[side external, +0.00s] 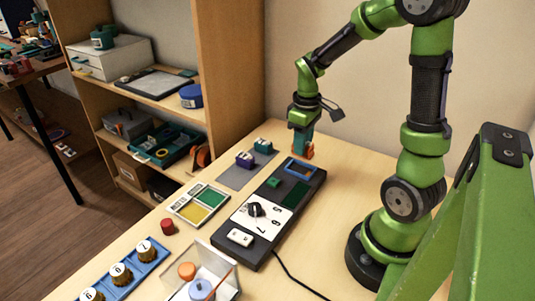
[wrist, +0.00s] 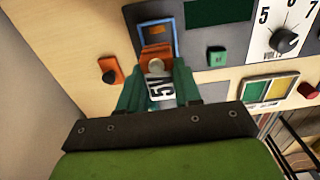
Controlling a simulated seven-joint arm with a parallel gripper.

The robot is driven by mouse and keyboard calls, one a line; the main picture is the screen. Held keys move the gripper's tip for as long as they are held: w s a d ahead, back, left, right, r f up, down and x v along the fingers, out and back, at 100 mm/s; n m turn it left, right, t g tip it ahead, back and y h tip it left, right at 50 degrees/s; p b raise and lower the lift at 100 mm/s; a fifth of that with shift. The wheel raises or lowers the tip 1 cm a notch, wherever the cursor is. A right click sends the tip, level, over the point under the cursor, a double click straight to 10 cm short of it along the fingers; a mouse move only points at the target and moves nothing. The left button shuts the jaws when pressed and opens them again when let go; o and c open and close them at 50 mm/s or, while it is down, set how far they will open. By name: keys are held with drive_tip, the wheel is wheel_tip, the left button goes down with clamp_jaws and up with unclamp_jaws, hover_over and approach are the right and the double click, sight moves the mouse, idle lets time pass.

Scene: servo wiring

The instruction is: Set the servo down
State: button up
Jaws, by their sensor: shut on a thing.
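My gripper (side external: 303,145) is shut on the orange servo (side external: 309,153), above the far end of the dark console (side external: 262,228). In the wrist view, the green fingers (wrist: 158,82) grip the servo (wrist: 156,52), which shows a pale round part and a white label reading "5V". A blue rectangular frame (side external: 301,168) lies on the console; in the wrist view the servo overlaps its near part (wrist: 157,24). I cannot tell whether the servo touches the console.
An orange piece with a dark knob (wrist: 111,71) lies beside the console. The console has a green block (side external: 273,182) and a black dial (side external: 255,209). Purple (side external: 244,159) and teal (side external: 263,146) blocks stand on a grey mat. A clear bin (side external: 225,268) stands in front.

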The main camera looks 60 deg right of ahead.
drive_tip(key=shift+f, duration=2.85)
drive_tip(key=shift+f, duration=0.2)
drive_tip(key=o, duration=1.1)
drive_tip(key=shift+c, duration=0.2)
drive_tip(key=shift+r, duration=0.15)
wheel_tip(320, 180, up, 12)
drive_tip(key=s+a+r+m+t+y, duration=0.1)
drive_tip(key=s+a+r+m+t, duration=0.1)
drive_tip(key=a, duration=0.6)
drive_tip(key=s+a+r+m+t+y, duration=0.1)
drive_tip(key=s+a+r+m+t, duration=0.1)
drive_tip(key=a+r+t, duration=0.3)
drive_tip(key=s+a+r, duration=0.1)
drive_tip(key=a, duration=0.3)
drive_tip(key=shift+a, duration=0.15)
